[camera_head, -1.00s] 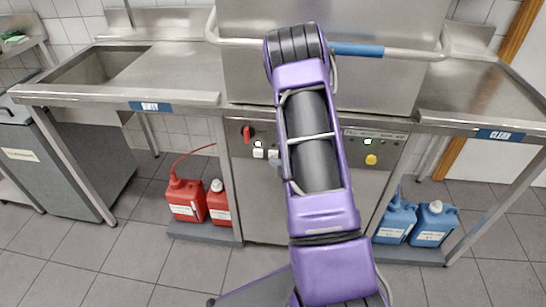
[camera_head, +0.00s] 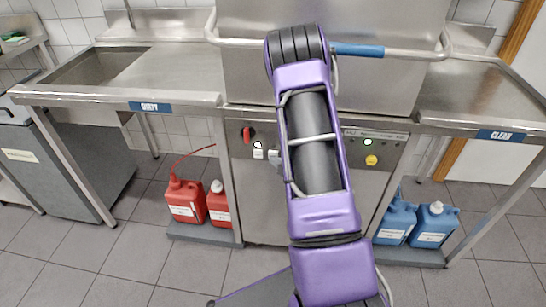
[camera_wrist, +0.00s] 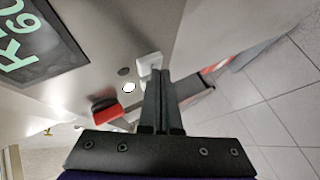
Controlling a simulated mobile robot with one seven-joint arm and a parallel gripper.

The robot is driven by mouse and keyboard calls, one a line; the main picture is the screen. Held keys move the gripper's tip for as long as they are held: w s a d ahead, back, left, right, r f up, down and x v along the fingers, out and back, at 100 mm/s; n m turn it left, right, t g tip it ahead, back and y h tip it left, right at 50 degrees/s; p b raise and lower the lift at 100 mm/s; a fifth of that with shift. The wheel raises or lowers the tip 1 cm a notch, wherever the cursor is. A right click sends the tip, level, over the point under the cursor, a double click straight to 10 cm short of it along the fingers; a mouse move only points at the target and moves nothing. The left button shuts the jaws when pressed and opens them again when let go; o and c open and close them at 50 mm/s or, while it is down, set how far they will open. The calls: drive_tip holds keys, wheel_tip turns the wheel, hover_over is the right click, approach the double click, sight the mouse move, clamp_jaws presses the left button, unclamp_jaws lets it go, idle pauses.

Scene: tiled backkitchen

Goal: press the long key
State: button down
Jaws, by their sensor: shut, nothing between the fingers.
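The front panel (camera_head: 250,190) of the steel dishwasher carries a white key (camera_head: 258,154) below a small lit lamp. In the wrist view a white key (camera_wrist: 149,62) stands out from the panel just beyond the fingertips. My gripper (camera_wrist: 158,74) is shut and empty, its fingers pointing at the panel and overlapping the lower right of that key. I cannot tell whether the tips touch it. In the head view my purple arm covers the middle of the panel and most of the gripper.
A red rotary switch (camera_head: 248,134) sits left of the key, and a yellow button (camera_head: 371,160) is right of my arm. A dark display (camera_wrist: 32,42) with green characters shows in the wrist view. Red canisters (camera_head: 186,200) and blue canisters (camera_head: 398,220) stand below.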

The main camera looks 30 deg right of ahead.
drive_tip(key=shift+w+d, duration=0.1)
drive_tip(key=shift+w, duration=0.05)
idle(0.5)
drive_tip(key=shift+s+a, duration=0.5)
drive_tip(key=shift+s, duration=0.25)
drive_tip(key=shift+s+a, duration=0.7)
drive_tip(key=shift+s, duration=0.35)
drive_tip(key=shift+s+a, duration=0.7)
drive_tip(key=shift+s, duration=0.35)
